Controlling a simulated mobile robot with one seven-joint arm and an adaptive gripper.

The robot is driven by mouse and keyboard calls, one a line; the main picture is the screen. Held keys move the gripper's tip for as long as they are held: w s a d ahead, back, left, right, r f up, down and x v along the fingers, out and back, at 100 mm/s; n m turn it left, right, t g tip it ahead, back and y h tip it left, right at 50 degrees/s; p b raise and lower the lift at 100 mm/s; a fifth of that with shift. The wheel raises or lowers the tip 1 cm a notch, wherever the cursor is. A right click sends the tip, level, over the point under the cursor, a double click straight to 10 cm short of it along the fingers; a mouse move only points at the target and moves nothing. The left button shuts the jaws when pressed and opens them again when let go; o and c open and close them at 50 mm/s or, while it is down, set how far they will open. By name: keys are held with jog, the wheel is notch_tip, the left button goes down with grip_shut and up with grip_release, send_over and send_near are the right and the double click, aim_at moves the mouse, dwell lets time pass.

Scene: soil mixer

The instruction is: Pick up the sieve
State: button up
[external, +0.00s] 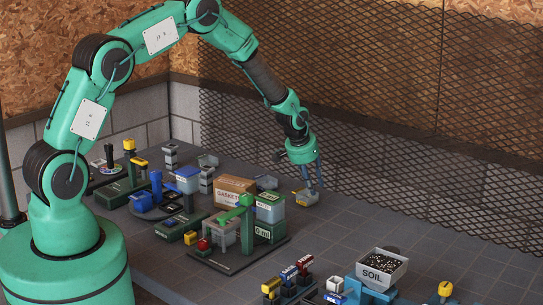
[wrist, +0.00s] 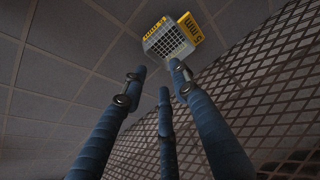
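The sieve (wrist: 168,40) is a small grey box with a dark square mesh and a yellow label reading "5 mm". In the external view the sieve (external: 306,199) sits on the grey tiled bench top, right of the cardboard box. My gripper (wrist: 158,77) has three blue fingers, with gaps between the tips and nothing held. The sieve shows just beyond the fingertips in the wrist view. In the external view my gripper (external: 317,184) points down close above the sieve. Whether a fingertip touches it, I cannot tell.
A cardboard box marked "GASKET" (external: 234,191) and a green-framed stand (external: 238,228) with bins are left of the sieve. A soil bin (external: 381,267) stands at the front right. A mesh fence (external: 400,130) rises behind. The bench right of the sieve is clear.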

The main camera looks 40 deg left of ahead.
jog(key=shift+b+x, duration=0.35)
jog(key=shift+x, duration=1.8)
grip_shut()
